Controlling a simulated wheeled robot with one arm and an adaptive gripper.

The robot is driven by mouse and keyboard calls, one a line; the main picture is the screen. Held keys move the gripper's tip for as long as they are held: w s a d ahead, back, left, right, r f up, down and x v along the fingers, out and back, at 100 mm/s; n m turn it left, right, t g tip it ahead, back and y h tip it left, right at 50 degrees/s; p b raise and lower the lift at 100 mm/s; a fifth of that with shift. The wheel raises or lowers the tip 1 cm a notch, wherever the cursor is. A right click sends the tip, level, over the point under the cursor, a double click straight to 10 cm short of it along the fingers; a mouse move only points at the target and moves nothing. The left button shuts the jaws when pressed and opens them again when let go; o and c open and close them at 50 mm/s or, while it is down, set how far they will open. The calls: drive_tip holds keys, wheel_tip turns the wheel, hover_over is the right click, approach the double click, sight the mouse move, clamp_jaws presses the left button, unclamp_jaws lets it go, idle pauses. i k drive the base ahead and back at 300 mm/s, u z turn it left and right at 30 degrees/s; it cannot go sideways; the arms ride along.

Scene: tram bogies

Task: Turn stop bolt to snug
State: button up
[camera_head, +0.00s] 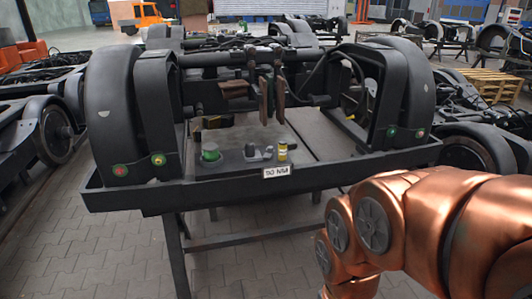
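A dark tram bogie (222,60) rests on a black stand (140,197) in front of me. I cannot make out for certain which part is the stop bolt. A white label (276,171) on the stand's front edge carries small writing, perhaps a torque value. Behind it stand a green round part (210,154), a small grey part (258,152) and a yellow-and-dark cylinder (282,151). My copper-coloured arm fills the lower right. My gripper is outside the picture.
Large black curved guards (112,105) stand at both ends of the stand. More bogies and wheels (52,130) crowd both sides. A wooden pallet (492,84) lies at the right. An orange vehicle (140,15) is far back. Paved floor (110,255) is clear in front.

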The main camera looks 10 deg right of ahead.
sight(270, 151)
drive_tip(key=u, duration=0.3)
drive_tip(key=i, duration=1.65)
drive_tip(key=z, duration=0.15)
